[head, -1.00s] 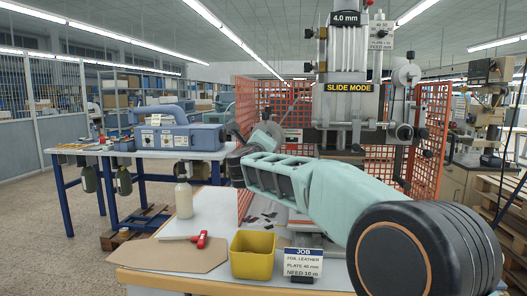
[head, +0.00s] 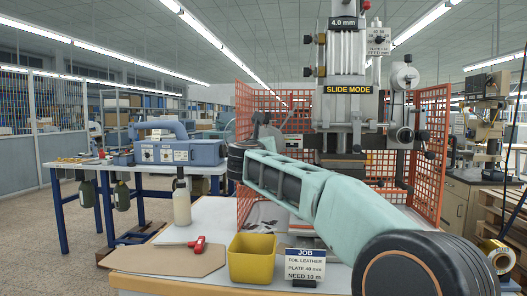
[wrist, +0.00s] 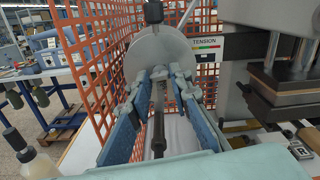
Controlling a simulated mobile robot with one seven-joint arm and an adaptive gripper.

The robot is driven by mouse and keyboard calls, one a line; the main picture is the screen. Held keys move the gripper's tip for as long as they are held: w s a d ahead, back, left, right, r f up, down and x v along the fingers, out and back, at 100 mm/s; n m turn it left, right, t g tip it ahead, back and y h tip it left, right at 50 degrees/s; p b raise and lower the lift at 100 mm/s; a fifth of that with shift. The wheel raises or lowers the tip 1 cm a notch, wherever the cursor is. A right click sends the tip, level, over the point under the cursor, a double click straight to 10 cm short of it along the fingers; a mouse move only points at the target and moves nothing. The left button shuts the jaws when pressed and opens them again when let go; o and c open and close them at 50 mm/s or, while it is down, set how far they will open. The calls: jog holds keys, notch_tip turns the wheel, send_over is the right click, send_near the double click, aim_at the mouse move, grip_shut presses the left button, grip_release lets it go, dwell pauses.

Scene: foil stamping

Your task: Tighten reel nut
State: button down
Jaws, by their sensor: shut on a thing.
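In the wrist view, my gripper (wrist: 160,76) has its two blue fingers closed around a small grey piece at the middle of a round grey reel disc (wrist: 150,48). I take this piece to be the reel nut; the fingertips hide most of it. A dark spindle (wrist: 157,130) comes from there toward the camera between the fingers. A black knob (wrist: 153,12) stands at the disc's top edge. In the head view, the black knob (head: 262,117) shows behind my wrist, and my arm hides the gripper and nut.
An orange mesh guard (wrist: 93,60) stands left of the reel. The stamping press (head: 345,100) is to the right, with a tension panel (wrist: 288,46).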

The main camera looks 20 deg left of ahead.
jog(key=shift+m, duration=0.4)
jog(key=c, duration=1.8)
grip_release()
jog(key=shift+o, duration=0.2)
jog(key=v, duration=1.2)
jog(key=shift+d, duration=0.1)
